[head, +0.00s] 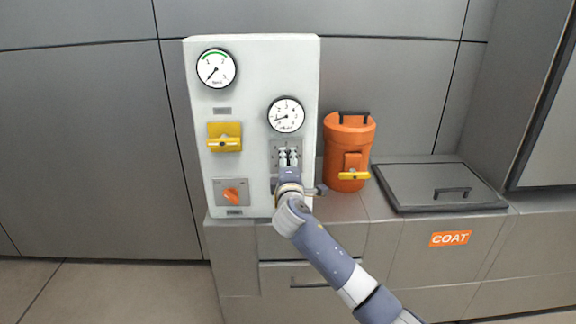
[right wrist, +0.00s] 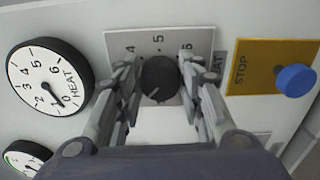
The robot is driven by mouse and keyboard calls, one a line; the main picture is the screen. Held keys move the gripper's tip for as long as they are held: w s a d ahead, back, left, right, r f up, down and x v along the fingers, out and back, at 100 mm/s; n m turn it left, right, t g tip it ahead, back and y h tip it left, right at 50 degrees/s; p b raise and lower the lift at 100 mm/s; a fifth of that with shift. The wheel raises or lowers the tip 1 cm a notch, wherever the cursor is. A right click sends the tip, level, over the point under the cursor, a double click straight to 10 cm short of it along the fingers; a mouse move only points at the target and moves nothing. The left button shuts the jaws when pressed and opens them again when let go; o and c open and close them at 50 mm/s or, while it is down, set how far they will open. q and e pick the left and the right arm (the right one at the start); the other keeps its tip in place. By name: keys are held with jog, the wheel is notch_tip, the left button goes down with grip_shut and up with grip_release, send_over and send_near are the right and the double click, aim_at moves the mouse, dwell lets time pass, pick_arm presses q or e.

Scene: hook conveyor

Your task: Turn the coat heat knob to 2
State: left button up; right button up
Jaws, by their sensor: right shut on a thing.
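The coat heat knob (right wrist: 158,80) is a round black knob on a grey plate (right wrist: 203,42) with printed numbers; 4, 5 and 6 show. A pale mark on the knob points to the lower left in the right wrist view; the number there is hidden. My right gripper (right wrist: 158,78) is shut on the knob, one finger on each side. In the head view the right gripper (head: 289,158) covers the knob against the white panel (head: 255,60). The HEAT gauge (right wrist: 47,78) has its needle near the low end; it also shows in the head view (head: 286,115). My left gripper is not in view.
A yellow STOP plate (right wrist: 245,70) with a blue button (right wrist: 295,80) sits beside the knob. The panel also holds another gauge (head: 215,68), a yellow switch (head: 224,137) and an orange knob (head: 231,195). An orange canister (head: 348,135) and a lidded COAT tank (head: 435,185) stand to the right.

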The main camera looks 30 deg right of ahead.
dwell(0.3)
jog(key=o, duration=1.1)
jog(key=shift+c, duration=0.2)
jog(key=v, duration=1.2)
jog(key=shift+d, duration=0.1)
